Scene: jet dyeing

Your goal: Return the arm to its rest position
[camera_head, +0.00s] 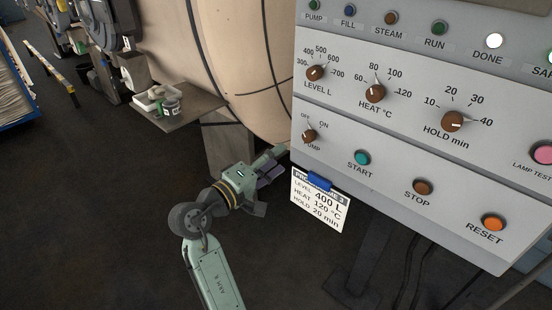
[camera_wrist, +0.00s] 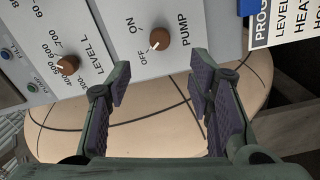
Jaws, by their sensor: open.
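My gripper (camera_head: 268,168) is open and empty, just left of the grey control panel (camera_head: 420,165) and below the PUMP knob (camera_head: 309,136). In the wrist view, its two purple-padded fingers (camera_wrist: 160,82) stand apart. The brown PUMP knob (camera_wrist: 159,39) shows beyond and between the fingertips, apart from them, with its mark turned towards OFF. The LEVEL knob (camera_wrist: 67,65) is to its left. My arm is bent and reaches up from the bottom of the head view. No rest position is marked in view.
A card (camera_head: 319,200) under a blue clip hangs at the panel's lower left edge. A large beige vessel (camera_head: 240,60) stands behind my gripper. A small shelf (camera_head: 185,112) holds containers. Dark floor (camera_head: 110,220) to the left is clear.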

